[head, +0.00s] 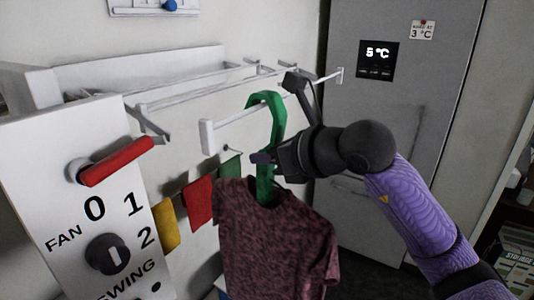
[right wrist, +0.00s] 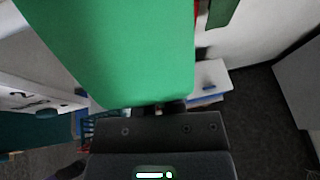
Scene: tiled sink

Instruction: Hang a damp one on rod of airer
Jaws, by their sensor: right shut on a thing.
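A dark maroon patterned shirt (head: 272,240) hangs on a green hanger (head: 275,120) in the head view. My right gripper (head: 262,158) is shut on the hanger's neck, just above the shirt's collar. The green hanger (right wrist: 130,50) fills the upper part of the right wrist view, close to the camera. The white wall airer (head: 220,85) has several thin rods. The hanger's hook top lies over the front rod (head: 235,113) in the picture; I cannot tell whether it touches the rod. My left gripper is out of view.
A white panel with a red lever (head: 115,162) and a black knob (head: 107,254) stands at the left. Yellow, red and green cloths (head: 198,203) hang behind the shirt. A grey fridge (head: 395,110) stands behind my right arm.

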